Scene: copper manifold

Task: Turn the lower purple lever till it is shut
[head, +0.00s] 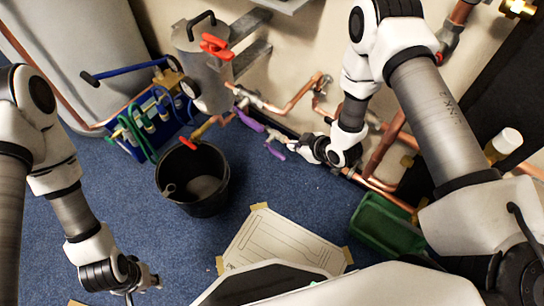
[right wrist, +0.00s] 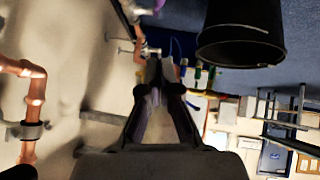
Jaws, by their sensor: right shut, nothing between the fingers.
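The lower purple lever (head: 275,153) is on the copper pipework in the middle of the head view, just left of my right gripper (head: 291,146). The gripper tips are close beside the lever; I cannot tell whether they touch it. Another purple lever (head: 249,121) sits higher and to the left on the pipes. In the right wrist view my right gripper (right wrist: 164,68) has its fingertips together with nothing between them. A bit of purple (right wrist: 158,5) shows at the top edge there. My left gripper (head: 149,280) hangs low at the left, far from the levers; its finger opening is unclear.
A black bucket (head: 193,178) stands on the blue floor left of the levers. A grey cylinder with a red handle (head: 215,46) is above it. Copper pipes (head: 380,150) run along the wall to the right. A green bin (head: 383,226) stands lower right.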

